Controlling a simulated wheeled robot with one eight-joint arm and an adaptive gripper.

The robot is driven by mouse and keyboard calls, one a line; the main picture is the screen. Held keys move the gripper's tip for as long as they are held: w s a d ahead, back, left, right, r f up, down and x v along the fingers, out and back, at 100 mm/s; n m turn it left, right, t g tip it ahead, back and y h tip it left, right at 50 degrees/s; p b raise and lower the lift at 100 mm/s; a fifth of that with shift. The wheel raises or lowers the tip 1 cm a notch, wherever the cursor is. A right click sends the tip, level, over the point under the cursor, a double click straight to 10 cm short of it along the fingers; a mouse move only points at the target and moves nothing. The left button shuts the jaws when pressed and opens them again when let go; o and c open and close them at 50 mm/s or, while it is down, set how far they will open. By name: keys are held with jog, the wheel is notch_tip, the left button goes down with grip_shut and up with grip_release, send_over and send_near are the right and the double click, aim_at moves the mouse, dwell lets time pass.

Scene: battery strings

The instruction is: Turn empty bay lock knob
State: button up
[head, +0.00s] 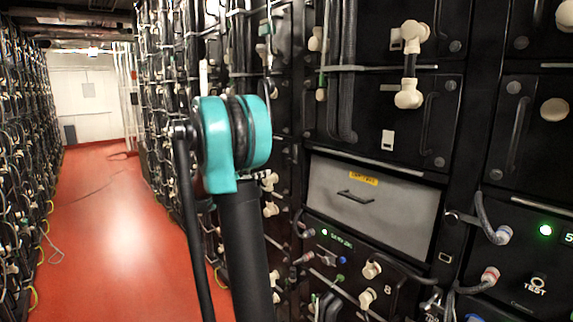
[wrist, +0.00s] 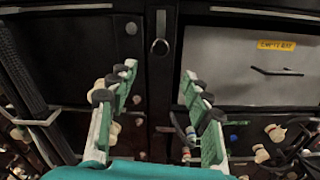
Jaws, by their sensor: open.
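The empty bay is a light grey panel with a yellow label and a dark handle, seen in the head view (head: 375,208) and at the right of the wrist view (wrist: 250,62). In the wrist view a dark, round-ended knob (wrist: 160,46) sits on the upright post just left of the panel, with a pale strip above it. It looks like the lock knob. My gripper (wrist: 159,80) is open and empty, its green and white fingers spread either side of the post. The knob appears beyond and above the fingertips, apart from them. My gripper does not show in the head view.
Black battery units (head: 395,110) with cables and cream connectors surround the panel. Cables (wrist: 30,70) hang at the left of the wrist view. A lit unit (head: 525,250) stands at the right.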

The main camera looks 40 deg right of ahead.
aim_at(288, 163)
jog(key=d, duration=0.9)
jog(key=w+d, duration=0.1)
jog(key=d, duration=0.4)
jog(key=shift+d, duration=0.15)
grip_shut()
